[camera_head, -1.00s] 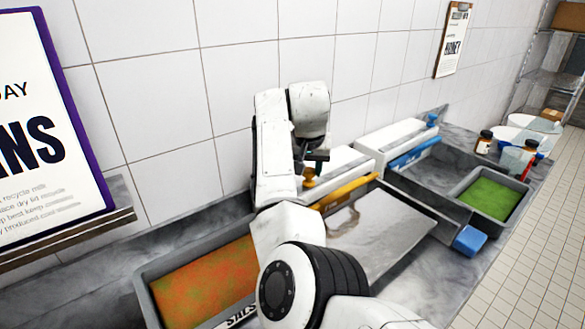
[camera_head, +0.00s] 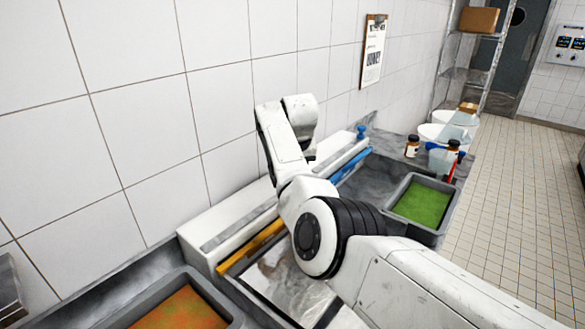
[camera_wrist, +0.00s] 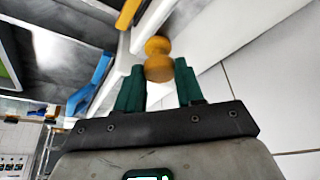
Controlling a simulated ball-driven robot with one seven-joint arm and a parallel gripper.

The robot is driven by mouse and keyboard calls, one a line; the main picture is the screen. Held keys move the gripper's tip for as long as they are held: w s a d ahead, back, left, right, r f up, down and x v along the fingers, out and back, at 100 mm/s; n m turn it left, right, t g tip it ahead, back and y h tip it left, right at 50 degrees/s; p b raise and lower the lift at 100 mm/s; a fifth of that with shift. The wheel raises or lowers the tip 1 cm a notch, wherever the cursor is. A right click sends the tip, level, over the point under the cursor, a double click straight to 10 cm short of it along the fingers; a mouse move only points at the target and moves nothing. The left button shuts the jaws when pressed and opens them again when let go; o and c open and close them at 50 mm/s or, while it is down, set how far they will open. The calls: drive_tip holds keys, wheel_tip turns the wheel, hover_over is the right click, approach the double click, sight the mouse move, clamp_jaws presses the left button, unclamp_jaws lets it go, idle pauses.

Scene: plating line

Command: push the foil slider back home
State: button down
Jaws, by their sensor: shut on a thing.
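In the wrist view, my gripper (camera_wrist: 160,88) has its two green fingers on either side of the round yellow slider knob (camera_wrist: 158,60), shut on it. The knob sits beside a white dispenser (camera_wrist: 215,35). In the head view, this white dispenser (camera_head: 225,222) stands against the wall, with a yellow bar (camera_head: 250,247) along its front. The sheet of foil (camera_head: 285,283) lies in front of it, partly behind my arm. My arm hides the gripper, the knob and the dispenser's far end in the head view.
Beyond my arm stands a second dispenser with a blue bar (camera_head: 350,166) and blue knob (camera_head: 361,131). A tray of green food (camera_head: 422,205) is at the right; a tray of orange food (camera_head: 180,312) is at the lower left. Jars (camera_head: 412,147) stand farther back.

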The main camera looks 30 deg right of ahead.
drive_tip(key=shift+d+r, duration=0.1)
drive_tip(key=shift+d, duration=0.1)
drive_tip(key=c, duration=0.7)
unclamp_jaws()
drive_tip(key=shift+w+d, duration=0.1)
drive_tip(key=shift+d, duration=0.05)
drive_tip(key=b+v, duration=0.1)
drive_tip(key=v, duration=0.9)
drive_tip(key=shift+r+b, duration=0.3)
drive_tip(key=shift+b, duration=0.05)
drive_tip(key=shift+s+f, duration=0.1)
drive_tip(key=shift+s, duration=0.15)
